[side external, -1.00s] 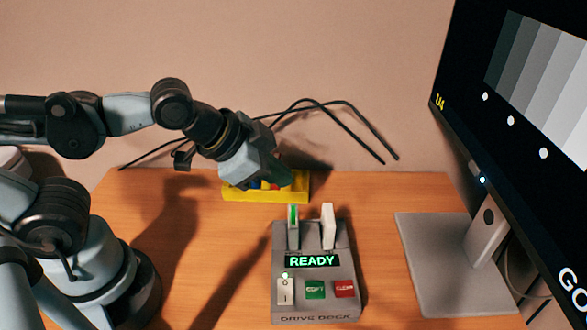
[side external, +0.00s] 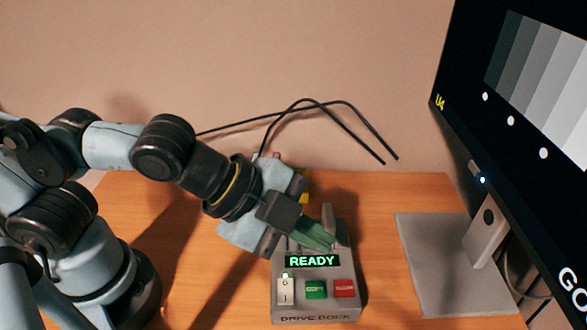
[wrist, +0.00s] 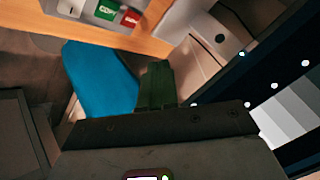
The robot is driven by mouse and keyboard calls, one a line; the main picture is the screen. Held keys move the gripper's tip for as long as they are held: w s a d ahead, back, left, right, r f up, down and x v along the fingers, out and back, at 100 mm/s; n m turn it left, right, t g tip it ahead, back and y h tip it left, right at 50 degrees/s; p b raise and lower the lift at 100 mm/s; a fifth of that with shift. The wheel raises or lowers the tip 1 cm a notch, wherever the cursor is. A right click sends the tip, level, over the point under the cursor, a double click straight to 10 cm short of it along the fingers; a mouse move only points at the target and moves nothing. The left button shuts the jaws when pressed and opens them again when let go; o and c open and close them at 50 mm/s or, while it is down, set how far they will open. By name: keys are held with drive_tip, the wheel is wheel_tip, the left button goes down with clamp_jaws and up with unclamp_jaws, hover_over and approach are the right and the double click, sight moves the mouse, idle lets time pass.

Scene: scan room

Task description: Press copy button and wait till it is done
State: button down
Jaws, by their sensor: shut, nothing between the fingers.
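The grey drive dock (side external: 318,312) stands on the wooden desk, and its display (side external: 312,261) reads READY in green. The green copy button (side external: 316,289) sits on its front, between a white rocker switch (side external: 285,291) and the red button (side external: 344,288). The copy button also shows in the wrist view (wrist: 106,9), near the top edge. My gripper (side external: 325,243) is shut and empty, with green fingers. In the side view it is over the rear of the dock, behind the display, and it covers much of the drive slots. The fingers also show in the wrist view (wrist: 156,85).
A large monitor (side external: 520,130) on a grey stand (side external: 455,275) is to the right. A yellow tray (side external: 304,186) is mostly hidden behind my gripper. Black cables (side external: 340,130) run at the back. A blue thing (wrist: 100,80) lies beyond the desk edge in the wrist view.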

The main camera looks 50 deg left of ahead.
sight(309, 291)
drive_tip(key=shift+f, duration=0.15)
drive_tip(key=shift+f, duration=4.25)
drive_tip(key=shift+f, duration=0.15)
drive_tip(key=shift+f, duration=0.3)
drive_tip(key=shift+f, duration=0.4)
drive_tip(key=shift+r, duration=0.85)
